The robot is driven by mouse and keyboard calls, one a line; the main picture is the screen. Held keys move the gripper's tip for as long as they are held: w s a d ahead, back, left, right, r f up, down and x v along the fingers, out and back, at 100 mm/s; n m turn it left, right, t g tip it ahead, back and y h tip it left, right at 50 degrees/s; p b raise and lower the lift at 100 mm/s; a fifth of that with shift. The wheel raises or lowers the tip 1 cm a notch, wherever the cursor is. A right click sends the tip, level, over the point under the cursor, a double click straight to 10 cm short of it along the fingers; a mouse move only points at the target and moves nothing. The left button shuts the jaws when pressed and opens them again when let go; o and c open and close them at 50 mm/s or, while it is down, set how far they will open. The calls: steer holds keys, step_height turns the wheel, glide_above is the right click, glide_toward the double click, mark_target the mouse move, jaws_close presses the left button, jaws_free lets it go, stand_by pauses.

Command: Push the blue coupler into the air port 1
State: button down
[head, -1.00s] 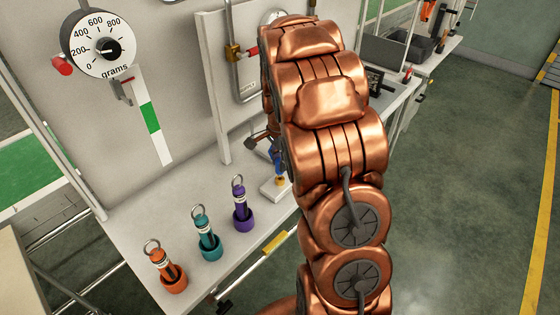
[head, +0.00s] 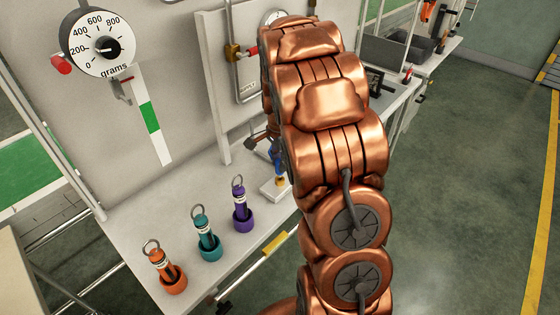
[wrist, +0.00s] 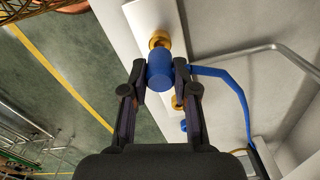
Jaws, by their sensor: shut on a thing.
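The blue coupler (wrist: 160,72) is between the fingers of my gripper (wrist: 160,75) in the wrist view, with a blue hose (wrist: 238,90) running off to the right. My gripper is shut on it. A brass port (wrist: 159,40) on a white block (wrist: 150,14) sits directly at the coupler's far end; I cannot tell how deep the two are engaged. A second brass fitting (wrist: 177,103) shows below, partly behind a finger. In the head view, the blue coupler (head: 277,158) shows just above the white block (head: 274,190) and its brass port (head: 280,181). My arm hides most of the gripper there.
A grams dial (head: 105,45) hangs on the back panel. A grey pipe (wrist: 265,48) passes right of the coupler. Open floor lies right of the bench.

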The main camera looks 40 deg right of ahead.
steer(key=shift+f+b, duration=0.45)
steer(key=shift+f, duration=0.7)
stand_by(0.4)
steer(key=c, duration=0.8)
jaws_free()
steer(key=shift+r, duration=0.1)
steer(key=shift+r+p, duration=0.45)
steer(key=shift+r, duration=2.5)
step_height(320, 180, up, 12)
